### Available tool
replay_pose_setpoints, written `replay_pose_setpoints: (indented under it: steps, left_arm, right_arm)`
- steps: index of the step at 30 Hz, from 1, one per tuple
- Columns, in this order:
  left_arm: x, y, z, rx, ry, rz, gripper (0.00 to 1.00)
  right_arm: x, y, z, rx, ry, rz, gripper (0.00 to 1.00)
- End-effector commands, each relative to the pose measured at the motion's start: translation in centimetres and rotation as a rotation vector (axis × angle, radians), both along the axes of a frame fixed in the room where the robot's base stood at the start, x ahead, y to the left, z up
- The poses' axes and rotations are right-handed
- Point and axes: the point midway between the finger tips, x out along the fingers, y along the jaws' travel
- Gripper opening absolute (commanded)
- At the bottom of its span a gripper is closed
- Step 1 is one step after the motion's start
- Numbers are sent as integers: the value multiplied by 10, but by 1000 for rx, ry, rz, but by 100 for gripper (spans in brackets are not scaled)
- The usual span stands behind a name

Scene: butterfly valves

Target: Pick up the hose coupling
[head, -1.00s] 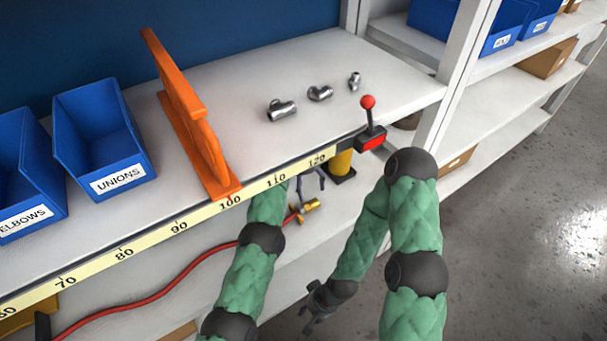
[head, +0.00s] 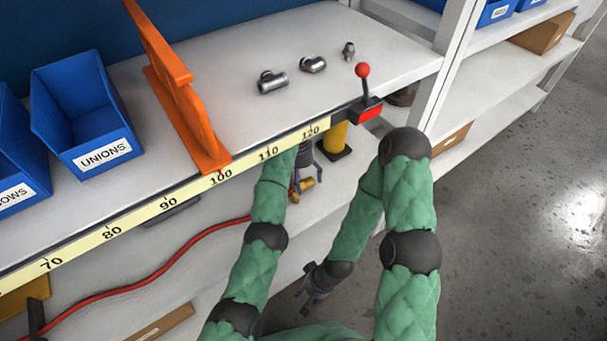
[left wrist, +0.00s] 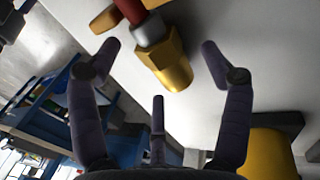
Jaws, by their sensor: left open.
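The hose coupling (head: 305,185) is a brass hex fitting on the end of a red hose, on the lower shelf under the bench edge. It is larger in the left wrist view (left wrist: 166,60), with a grey collar between hose and brass. My left gripper (head: 307,166) is open and empty, under the bench edge just beside the coupling. In the left wrist view its fingers (left wrist: 160,50) are spread on both sides of the coupling, with no contact visible. My right gripper (head: 312,298) hangs low in front of the shelf, away from the coupling; its jaw state is unclear.
The bench's ruler edge (head: 168,205) overhangs the lower shelf. A yellow post (head: 334,138) stands close right of my left gripper, below a red-knobbed lever (head: 363,75). An orange bracket (head: 185,95), blue bins (head: 85,110) and metal fittings (head: 272,82) are on the bench.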

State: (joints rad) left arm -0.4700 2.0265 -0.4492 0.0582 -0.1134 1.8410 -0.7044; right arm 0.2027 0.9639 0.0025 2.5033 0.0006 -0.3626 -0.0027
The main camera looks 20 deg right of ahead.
Motion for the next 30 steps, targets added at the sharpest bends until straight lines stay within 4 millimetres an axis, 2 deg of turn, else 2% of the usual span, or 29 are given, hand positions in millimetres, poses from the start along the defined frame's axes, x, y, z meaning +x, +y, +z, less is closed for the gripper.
replay_pose_setpoints:
  steps: [4,14,21,22,30]
  left_arm:
    - [-2,-1,-9,-1,-1,0,79]
    - [-2,-1,-9,-1,-1,0,79]
    - [-2,-1,-10,-1,-1,0,11]
    - [-2,-1,-10,-1,-1,0,5]
    - [-3,-3,-10,1,1,0,5]
  right_arm:
    - [0,0,-4,0,0,0,40]
    - [0,0,-4,0,0,0,40]
    - [0,0,-4,0,0,0,40]
    - [0,0,-4,0,0,0,40]
    - [0,0,-3,0,0,0,40]
